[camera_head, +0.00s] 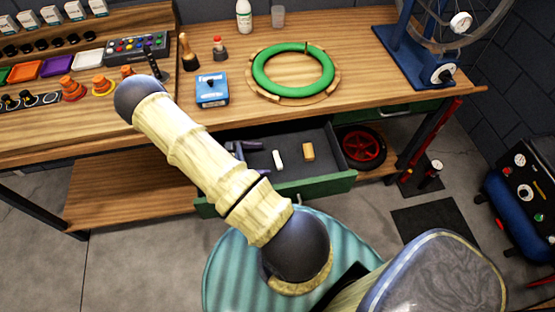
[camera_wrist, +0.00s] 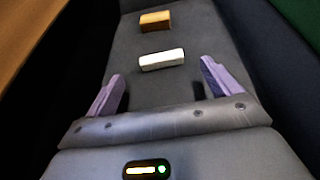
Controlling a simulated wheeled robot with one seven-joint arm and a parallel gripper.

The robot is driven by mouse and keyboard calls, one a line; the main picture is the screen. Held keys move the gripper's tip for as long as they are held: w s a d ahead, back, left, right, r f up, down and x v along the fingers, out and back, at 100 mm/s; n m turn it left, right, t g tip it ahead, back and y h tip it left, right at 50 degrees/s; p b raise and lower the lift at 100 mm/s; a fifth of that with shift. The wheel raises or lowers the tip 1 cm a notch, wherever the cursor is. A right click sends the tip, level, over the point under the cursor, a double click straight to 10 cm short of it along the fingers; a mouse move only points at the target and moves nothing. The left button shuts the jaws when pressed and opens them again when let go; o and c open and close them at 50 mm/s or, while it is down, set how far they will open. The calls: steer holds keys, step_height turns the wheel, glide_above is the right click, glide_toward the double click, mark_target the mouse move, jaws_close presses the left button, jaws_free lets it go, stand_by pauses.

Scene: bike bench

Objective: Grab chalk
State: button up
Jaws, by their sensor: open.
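A white chalk stick (camera_head: 278,160) lies in the open drawer under the workbench. In the wrist view the chalk (camera_wrist: 161,60) lies crosswise, just beyond the fingertips and between their lines. My gripper (camera_wrist: 158,85) is open and empty, with its two purple fingers apart. In the head view my gripper (camera_head: 258,158) reaches into the drawer to the left of the chalk, partly hidden by my arm. A tan block (camera_head: 308,151) lies to the right of the chalk; in the wrist view the block (camera_wrist: 155,21) lies beyond it.
The drawer (camera_head: 330,183) has a green front and dark floor, with side walls close around my gripper. The wooden bench top (camera_head: 165,115) above holds a blue box (camera_head: 212,89) and a green ring (camera_head: 293,70). A red wheel (camera_head: 361,147) is right of the drawer.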

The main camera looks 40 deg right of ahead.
mark_target(277, 159)
steer(key=x, duration=0.5)
steer(key=shift+s+d+f+p, duration=0.15)
steer(key=shift+s+d+p, duration=0.05)
steer(key=shift+d+p, duration=0.1)
steer(key=shift+c, duration=0.4)
steer(key=c, duration=1)
